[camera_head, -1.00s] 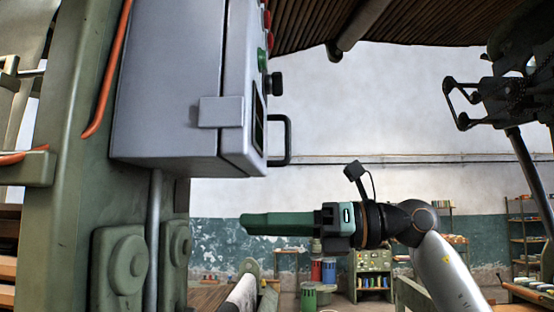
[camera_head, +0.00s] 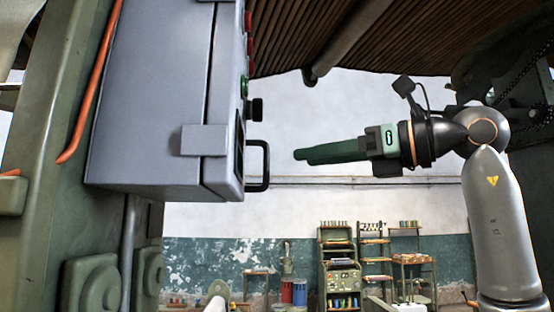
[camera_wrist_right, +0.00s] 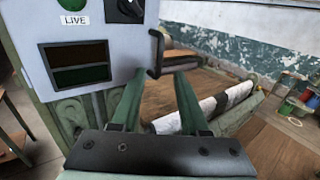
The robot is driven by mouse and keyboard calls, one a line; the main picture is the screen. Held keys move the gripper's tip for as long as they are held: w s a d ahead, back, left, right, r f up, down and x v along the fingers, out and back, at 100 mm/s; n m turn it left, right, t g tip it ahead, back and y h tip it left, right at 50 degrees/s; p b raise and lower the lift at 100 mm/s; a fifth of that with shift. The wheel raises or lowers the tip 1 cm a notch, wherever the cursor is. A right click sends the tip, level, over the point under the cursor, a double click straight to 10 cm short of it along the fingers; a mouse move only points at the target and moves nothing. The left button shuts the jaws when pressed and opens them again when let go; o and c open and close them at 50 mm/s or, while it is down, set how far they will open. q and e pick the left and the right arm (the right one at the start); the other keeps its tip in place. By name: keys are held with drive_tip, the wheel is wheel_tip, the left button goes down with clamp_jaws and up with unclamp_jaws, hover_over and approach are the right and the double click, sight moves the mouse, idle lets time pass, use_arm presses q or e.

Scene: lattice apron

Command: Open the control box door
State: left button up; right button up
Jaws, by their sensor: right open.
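The grey control box (camera_head: 150,100) hangs on a green machine column at the left of the head view. Its door (camera_head: 228,120) faces right and looks shut. A black handle (camera_head: 265,165) stands out from the door's lower part; it also shows in the right wrist view (camera_wrist_right: 156,54). My right gripper (camera_head: 298,155) is right of the handle, apart from it, and points toward it. In the right wrist view its two green fingers (camera_wrist_right: 158,92) are spread with nothing between them, and the handle shows beyond their tips. My left gripper is not in view.
A black knob (camera_head: 257,110) and several coloured buttons stand out from the door above the handle. The wrist view shows a LIVE label and a dark window (camera_wrist_right: 78,62) on the door. Shelves (camera_head: 375,260) stand far back. Free air lies right of the box.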

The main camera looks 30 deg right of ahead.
drive_tip(key=p+x, duration=0.1)
drive_tip(key=x, duration=0.6)
drive_tip(key=shift+w+a, duration=0.1)
clamp_jaws()
idle(1.2)
